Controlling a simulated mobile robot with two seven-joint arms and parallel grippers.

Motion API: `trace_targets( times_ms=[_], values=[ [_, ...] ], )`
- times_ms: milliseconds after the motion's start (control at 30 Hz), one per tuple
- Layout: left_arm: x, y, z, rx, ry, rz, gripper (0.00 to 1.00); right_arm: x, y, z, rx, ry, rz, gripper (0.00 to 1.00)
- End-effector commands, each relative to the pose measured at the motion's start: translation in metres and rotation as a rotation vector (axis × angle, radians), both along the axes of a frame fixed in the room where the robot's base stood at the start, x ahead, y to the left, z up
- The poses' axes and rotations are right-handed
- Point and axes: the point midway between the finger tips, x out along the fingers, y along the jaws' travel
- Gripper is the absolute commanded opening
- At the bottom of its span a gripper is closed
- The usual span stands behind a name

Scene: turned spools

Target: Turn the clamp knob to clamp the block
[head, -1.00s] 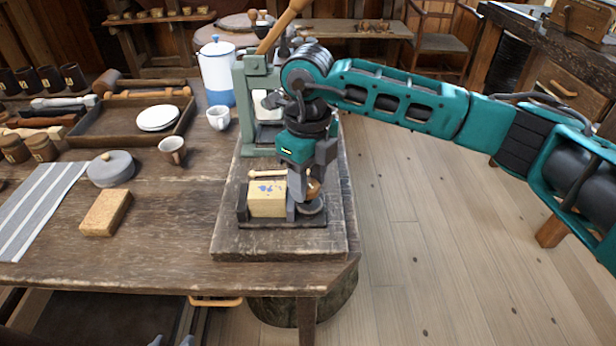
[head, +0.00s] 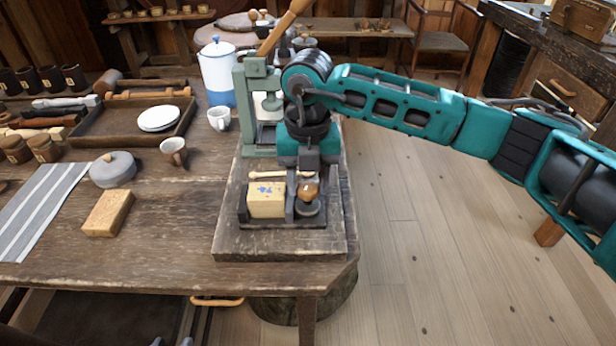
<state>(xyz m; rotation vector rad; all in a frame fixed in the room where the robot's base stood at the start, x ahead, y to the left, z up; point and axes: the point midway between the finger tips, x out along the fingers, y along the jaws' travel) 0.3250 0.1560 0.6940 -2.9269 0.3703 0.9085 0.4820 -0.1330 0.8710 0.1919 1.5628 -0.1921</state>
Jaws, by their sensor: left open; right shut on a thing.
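The pale yellow block (head: 266,202) with blue marks sits in the dark clamp (head: 262,225) on a thick wooden board. The round brown clamp knob (head: 308,191) is at the right of the clamp, above a grey round part. My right gripper (head: 306,194) points down from above and is shut on the knob, partly hiding it. A dark upright part stands at the block's right side; whether it touches the block I cannot tell. My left gripper (head: 172,341) barely shows at the bottom edge, its two grey tips apart, empty and away from the clamp.
A green press (head: 252,100) with a wooden lever stands right behind the clamp. A light wooden stick (head: 268,175) lies behind the block. The table front is clear.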

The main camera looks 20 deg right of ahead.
Motion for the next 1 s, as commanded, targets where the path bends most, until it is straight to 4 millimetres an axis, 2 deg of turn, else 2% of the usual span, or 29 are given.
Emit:
trace_targets(
  times_ms=[300,767,800,1000],
  values=[
    [-0.0005,0.0014,0.0004,0.002,-0.001,0.002,0.43,0.0008,-0.0002,0.0010,0.000,-0.002,-0.090,0.14],
    [0.0025,0.0015,0.0018,0.002,-0.007,0.002,0.43,0.0009,-0.0002,0.0010,0.000,-0.003,-0.099,0.14],
    [0.0025,0.0015,0.0018,0.002,-0.007,0.002,0.43,0.0009,-0.0002,0.0010,0.000,-0.003,-0.098,0.48],
    [0.0026,0.0011,0.0018,0.002,-0.007,0.002,0.43,0.0006,-0.0002,0.0006,0.000,-0.002,-0.098,0.67]
  ],
)
